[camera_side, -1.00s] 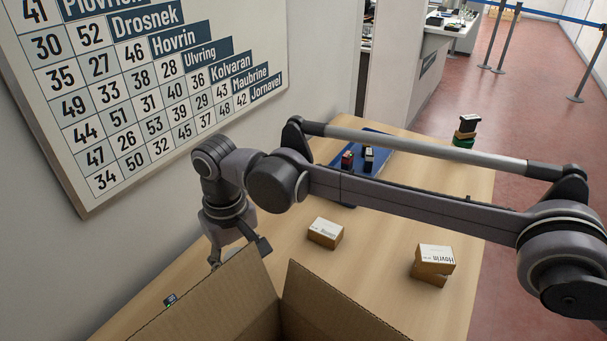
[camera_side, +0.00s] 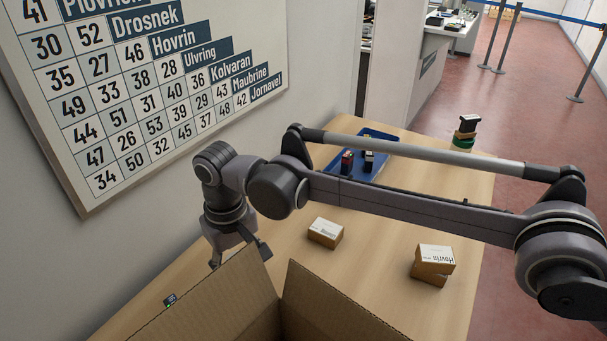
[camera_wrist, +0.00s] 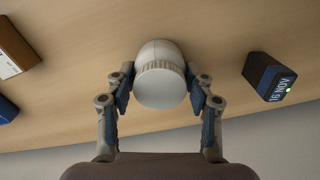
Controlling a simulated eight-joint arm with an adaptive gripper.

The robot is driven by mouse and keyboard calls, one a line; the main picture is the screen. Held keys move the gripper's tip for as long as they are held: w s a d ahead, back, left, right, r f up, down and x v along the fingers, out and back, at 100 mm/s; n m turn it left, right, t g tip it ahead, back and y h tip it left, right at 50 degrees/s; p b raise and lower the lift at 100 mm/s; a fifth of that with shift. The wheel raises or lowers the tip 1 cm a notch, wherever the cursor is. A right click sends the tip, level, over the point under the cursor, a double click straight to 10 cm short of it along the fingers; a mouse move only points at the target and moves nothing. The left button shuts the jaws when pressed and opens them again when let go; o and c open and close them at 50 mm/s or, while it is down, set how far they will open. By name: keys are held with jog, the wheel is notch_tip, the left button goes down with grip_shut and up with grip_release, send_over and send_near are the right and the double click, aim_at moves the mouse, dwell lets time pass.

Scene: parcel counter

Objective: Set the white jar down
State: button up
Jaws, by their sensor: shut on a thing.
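The white jar (camera_wrist: 160,82) is between the two fingers of my gripper (camera_wrist: 160,88) in the wrist view, its ridged lid toward the camera. The fingers are shut on its sides. The wooden table top (camera_wrist: 90,40) lies behind the jar; I cannot tell whether the jar touches it. In the side view my gripper (camera_side: 238,256) is low at the left of the table, behind the open cardboard box. The jar is hidden there by the box.
An open cardboard box (camera_side: 225,300) stands in front. A dark date stamp (camera_wrist: 267,77) is right of the jar. Small parcels (camera_side: 325,232) (camera_side: 432,262) lie on the table. A blue tray (camera_side: 375,140) holds stamps at the back. A wall chart (camera_side: 150,90) is at left.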

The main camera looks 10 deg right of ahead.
jog(key=shift+f, duration=0.1)
jog(key=o, duration=1.3)
